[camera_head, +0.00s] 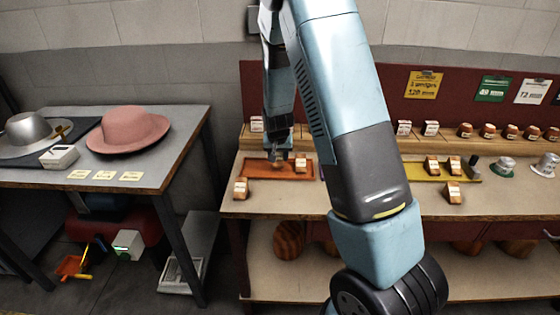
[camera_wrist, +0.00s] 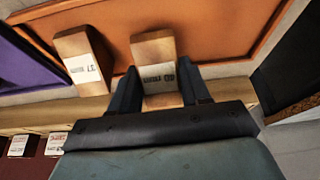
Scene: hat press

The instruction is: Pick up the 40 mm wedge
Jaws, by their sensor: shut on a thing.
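A wooden wedge with a white label (camera_wrist: 155,62) stands between the two dark fingers of my gripper (camera_wrist: 158,78) in the wrist view. Its label looks like 40, but the print is small and turned. My gripper is shut on it. In the head view my gripper (camera_head: 278,158) is low over the orange tray (camera_head: 258,171), and the held wedge is hard to make out there. I cannot tell whether the wedge is clear of the surface. A second wedge, labelled 37 (camera_wrist: 82,62), stands close beside it, apart from the fingers; the head view shows it too (camera_head: 300,164).
Another wedge (camera_head: 240,188) stands at the bench's front left. A purple tray (camera_wrist: 28,65) lies beside the orange one. A back ledge (camera_head: 257,124) holds more labelled blocks. A yellow tray (camera_head: 466,176) with wedges is at right. A pink hat (camera_head: 128,130) is on the left table.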

